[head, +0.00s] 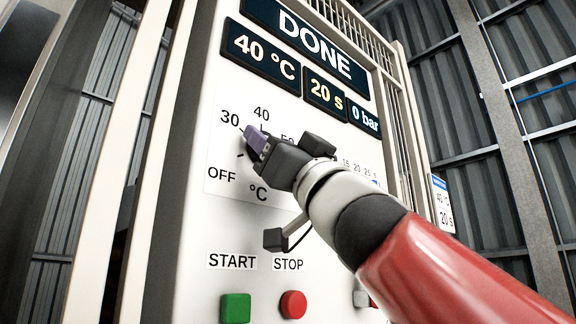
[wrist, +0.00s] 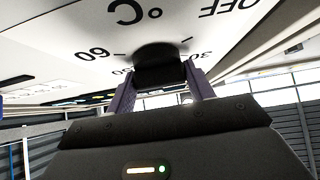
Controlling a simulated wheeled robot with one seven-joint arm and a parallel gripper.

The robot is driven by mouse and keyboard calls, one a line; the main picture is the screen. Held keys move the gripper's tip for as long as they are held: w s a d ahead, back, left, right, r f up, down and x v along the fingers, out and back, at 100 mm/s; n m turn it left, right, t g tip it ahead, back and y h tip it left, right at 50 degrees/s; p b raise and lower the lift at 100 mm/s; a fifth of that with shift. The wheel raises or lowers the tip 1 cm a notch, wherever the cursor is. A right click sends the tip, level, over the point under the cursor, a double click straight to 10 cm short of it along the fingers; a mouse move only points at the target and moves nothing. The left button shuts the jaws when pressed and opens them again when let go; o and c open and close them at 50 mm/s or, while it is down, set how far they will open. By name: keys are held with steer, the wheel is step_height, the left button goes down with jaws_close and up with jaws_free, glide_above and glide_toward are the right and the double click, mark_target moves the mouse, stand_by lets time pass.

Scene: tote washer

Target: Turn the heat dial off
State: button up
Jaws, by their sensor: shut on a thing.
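The heat dial (wrist: 160,72) is a dark knob on the white panel, ringed by temperature marks and OFF. In the wrist view it sits between the two purple fingers of my gripper (wrist: 158,88), which is shut on it. In the head view my gripper (head: 257,140) covers the dial, with a purple finger near the 30 and 40 marks. The OFF mark (head: 222,175) is at the lower left of the dial. The dial's pointer is hidden, so I cannot tell its exact setting. The temperature display (head: 262,54) reads 40 °C.
Above, displays read DONE (head: 316,40), 20 s (head: 325,95) and 0 bar (head: 365,118). Below are a green START button (head: 236,307) and a red STOP button (head: 293,304). A second scale (head: 362,170) lies partly behind my arm. A cream frame post stands at the left.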

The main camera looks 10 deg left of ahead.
steer(key=n+g+y+p, duration=0.1)
steer(key=n+g, duration=0.1)
steer(key=n, duration=0.1)
steer(key=n+g+y+p, duration=0.1)
steer(key=n+g, duration=0.2)
steer(key=n+g+y+p, duration=0.1)
steer(key=n+g+p, duration=0.1)
steer(key=n, duration=0.1)
steer(key=shift+w+d+r+g, duration=0.1)
steer(key=shift+w+r+g, duration=0.05)
steer(key=shift+r+g, duration=0.15)
steer(key=shift+f+n+g+y+p, duration=0.15)
steer(key=shift+n+g+y+p, duration=0.25)
steer(key=shift+n+g+p, duration=0.8)
steer(key=shift+n+g+b, duration=0.3)
steer(key=shift+n+g, duration=0.3)
steer(key=shift+n, duration=0.1)
steer(key=shift+f, duration=0.1)
steer(key=o, duration=1)
steer(key=b+v, duration=0.2)
steer(key=v, duration=0.5)
steer(key=shift+d+f, duration=0.3)
